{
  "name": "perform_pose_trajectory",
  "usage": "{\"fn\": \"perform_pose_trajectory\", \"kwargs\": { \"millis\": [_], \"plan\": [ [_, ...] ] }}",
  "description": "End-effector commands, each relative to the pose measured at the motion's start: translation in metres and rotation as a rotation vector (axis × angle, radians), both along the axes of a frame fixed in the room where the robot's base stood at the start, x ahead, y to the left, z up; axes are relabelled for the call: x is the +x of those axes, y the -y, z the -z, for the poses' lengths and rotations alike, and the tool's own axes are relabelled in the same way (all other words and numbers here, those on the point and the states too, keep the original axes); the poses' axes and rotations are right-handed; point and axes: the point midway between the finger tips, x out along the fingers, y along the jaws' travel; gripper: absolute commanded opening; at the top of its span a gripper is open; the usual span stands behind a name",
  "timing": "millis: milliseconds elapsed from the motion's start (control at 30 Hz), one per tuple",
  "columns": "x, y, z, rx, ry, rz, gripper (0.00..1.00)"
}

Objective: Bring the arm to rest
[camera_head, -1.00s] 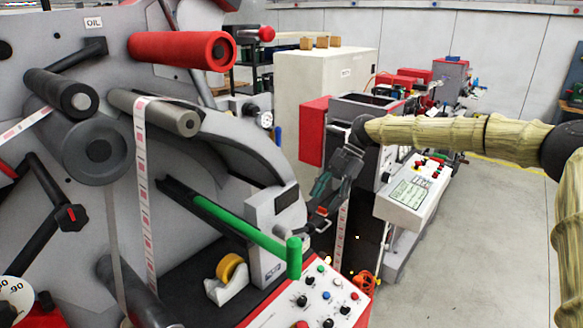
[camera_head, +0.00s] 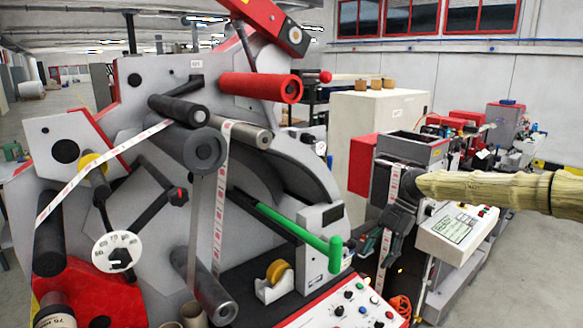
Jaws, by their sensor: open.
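My gripper (camera_head: 375,246) is dark and hangs from my arm, which enters from the right edge in a tan ribbed cover. The gripper points down and to the left, with its fingers apart and nothing seen between them. It appears just right of the end of the green lever (camera_head: 300,232) on the label rewinder (camera_head: 262,218). A gap shows between them in the picture, but their distance in depth is hard to tell. The fingertips are small and partly lost against the dark background.
A control panel (camera_head: 345,303) with knobs and a yellow tape roll (camera_head: 279,271) lie below the lever. A second machine's panel (camera_head: 456,232) stands below my forearm. A red roller (camera_head: 262,87) juts out above. Bare floor shows at the lower right.

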Motion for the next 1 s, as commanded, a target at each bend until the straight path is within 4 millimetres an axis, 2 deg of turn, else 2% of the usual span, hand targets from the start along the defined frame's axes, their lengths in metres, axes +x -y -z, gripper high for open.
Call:
{"fn": "perform_pose_trajectory", "kwargs": {
  "millis": [267, 467, 600, 700, 1000],
  "plan": [
    [-0.021, 0.002, 0.064, -0.145, 0.048, -0.174, 0.54],
    [-0.043, 0.002, 0.126, -0.291, 0.102, -0.412, 0.54],
    [-0.067, 0.006, 0.183, -0.415, 0.152, -0.688, 0.54],
    [-0.084, 0.011, 0.218, -0.488, 0.186, -0.905, 0.54],
    [-0.137, 0.015, 0.300, -0.585, 0.265, -1.590, 0.54]
  ]
}}
